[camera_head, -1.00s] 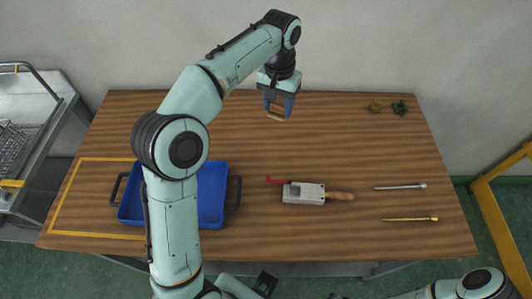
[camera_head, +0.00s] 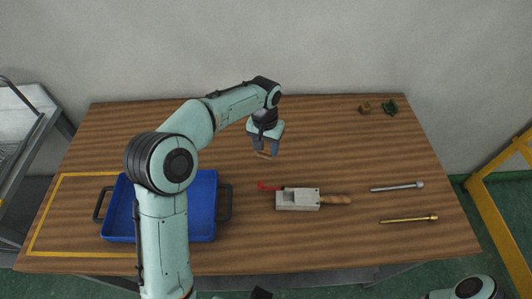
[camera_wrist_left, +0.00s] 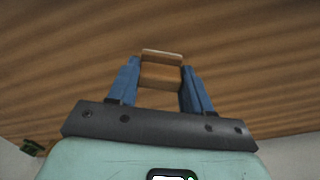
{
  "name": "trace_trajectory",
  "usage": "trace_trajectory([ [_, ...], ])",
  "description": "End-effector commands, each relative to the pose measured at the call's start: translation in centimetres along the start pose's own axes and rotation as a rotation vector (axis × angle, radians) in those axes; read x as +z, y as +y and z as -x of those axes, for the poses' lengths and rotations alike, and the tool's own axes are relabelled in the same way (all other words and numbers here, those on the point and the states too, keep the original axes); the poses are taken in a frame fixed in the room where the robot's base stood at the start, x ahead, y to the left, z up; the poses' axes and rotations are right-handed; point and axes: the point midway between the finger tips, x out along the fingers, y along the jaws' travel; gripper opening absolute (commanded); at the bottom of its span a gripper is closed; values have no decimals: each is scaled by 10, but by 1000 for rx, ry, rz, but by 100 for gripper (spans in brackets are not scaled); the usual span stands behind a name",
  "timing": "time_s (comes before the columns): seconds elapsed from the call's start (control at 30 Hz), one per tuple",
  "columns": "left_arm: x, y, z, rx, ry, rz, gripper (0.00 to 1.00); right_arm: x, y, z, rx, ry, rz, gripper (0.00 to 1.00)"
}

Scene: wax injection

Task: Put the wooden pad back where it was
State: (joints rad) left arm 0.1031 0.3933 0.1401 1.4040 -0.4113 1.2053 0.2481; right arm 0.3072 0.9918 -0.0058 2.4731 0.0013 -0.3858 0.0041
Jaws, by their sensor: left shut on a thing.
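The wooden pad (camera_head: 263,156) is a small brown block. My left gripper (camera_head: 265,149) is shut on it, over the back middle of the table. In the left wrist view the pad (camera_wrist_left: 161,76) sits between the two blue fingers, with the table's wood grain beyond. The gap between pad and table is hard to judge. My right gripper cannot be made out; only part of the right arm shows at the bottom right.
A metal mold (camera_head: 298,199) with a red clip and wooden handle lies in front of the gripper. A blue tray (camera_head: 205,205) stands left, partly behind my arm. Two rods, silver (camera_head: 397,187) and brass (camera_head: 408,220), lie right. Small brass (camera_head: 365,108) and green (camera_head: 390,107) pieces are at the back right.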

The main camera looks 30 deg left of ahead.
Motion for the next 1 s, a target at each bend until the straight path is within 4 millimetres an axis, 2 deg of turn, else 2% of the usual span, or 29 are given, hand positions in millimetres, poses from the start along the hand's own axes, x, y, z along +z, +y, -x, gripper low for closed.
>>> trace_trajectory([
  [0.1, 1, 0, -21, 0, -5, 0, 25, 1, 1, -3, 0, -1, 0, 0],
  [0.2, 1, 0, -33, 0, -4, 0, 25, 1, 2, -5, 1, -2, -1, 0],
  [0.6, 0, 0, -38, 0, -1, 0, 25, 1, 3, -6, 1, -3, -1, 0],
  [0.63, 0, 0, -38, 0, -1, 0, 56, 1, 3, -6, 1, -3, -1, 0],
  [0.7, 0, 0, -38, 0, -1, 0, 75, 1, 2, -6, 1, -2, -1, 0],
  [1.0, 0, 0, -37, 0, -1, 0, 75, 1, 2, -5, 1, -2, -1, 0],
])
